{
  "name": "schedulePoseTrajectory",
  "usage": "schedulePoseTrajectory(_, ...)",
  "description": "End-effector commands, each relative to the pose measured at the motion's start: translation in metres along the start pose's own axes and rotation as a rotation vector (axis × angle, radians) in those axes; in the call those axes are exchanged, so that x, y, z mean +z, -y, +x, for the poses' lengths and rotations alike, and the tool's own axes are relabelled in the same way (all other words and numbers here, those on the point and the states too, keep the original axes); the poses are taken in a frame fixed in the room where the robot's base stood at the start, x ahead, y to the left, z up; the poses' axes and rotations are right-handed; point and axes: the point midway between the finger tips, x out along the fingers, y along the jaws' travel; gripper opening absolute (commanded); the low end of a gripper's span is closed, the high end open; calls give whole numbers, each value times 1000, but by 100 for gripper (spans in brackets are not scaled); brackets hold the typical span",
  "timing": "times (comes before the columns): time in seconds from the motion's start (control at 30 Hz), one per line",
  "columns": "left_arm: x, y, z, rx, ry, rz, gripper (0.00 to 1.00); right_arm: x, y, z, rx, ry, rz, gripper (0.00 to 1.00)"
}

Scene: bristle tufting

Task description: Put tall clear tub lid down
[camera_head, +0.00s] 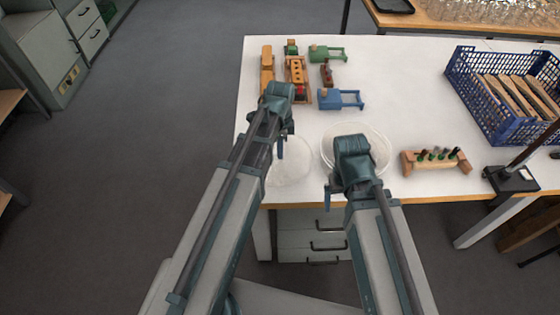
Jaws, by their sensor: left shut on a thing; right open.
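The clear round lid (292,163) is at the table's front edge, left of the clear tub. My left gripper (284,132) is shut at the lid's far edge and appears to hold it; its fingertips are mostly hidden by my arm. I cannot tell whether the lid touches the table. The round clear tub (376,137) stands on the table to the right, partly hidden behind my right arm. My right gripper (342,187) is open at the tub's near side.
Wooden toy vehicles, including a blue one (341,99) and a green one (327,54), stand at the back left of the white table (410,75). A wooden block with several pegs (436,160) is right of the tub. A blue crate (490,115) stands farther right.

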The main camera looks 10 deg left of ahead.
Motion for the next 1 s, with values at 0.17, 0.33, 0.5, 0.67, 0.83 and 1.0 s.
schedulePoseTrajectory(0.17,0,0,6,0,0,0,0,0,1,6,0,0,0,92)
schedulePoseTrajectory(0.33,0,0,28,0,0,0,0,-2,3,27,0,0,0,92)
schedulePoseTrajectory(0.5,0,0,38,0,0,0,0,-2,4,38,0,0,0,92)
schedulePoseTrajectory(0.67,0,0,36,0,0,0,0,-2,3,36,0,0,0,92)
schedulePoseTrajectory(0.83,0,0,39,0,0,0,0,-2,4,39,0,0,0,92)
schedulePoseTrajectory(1.0,0,0,39,0,0,0,38,-2,4,38,0,0,0,92)
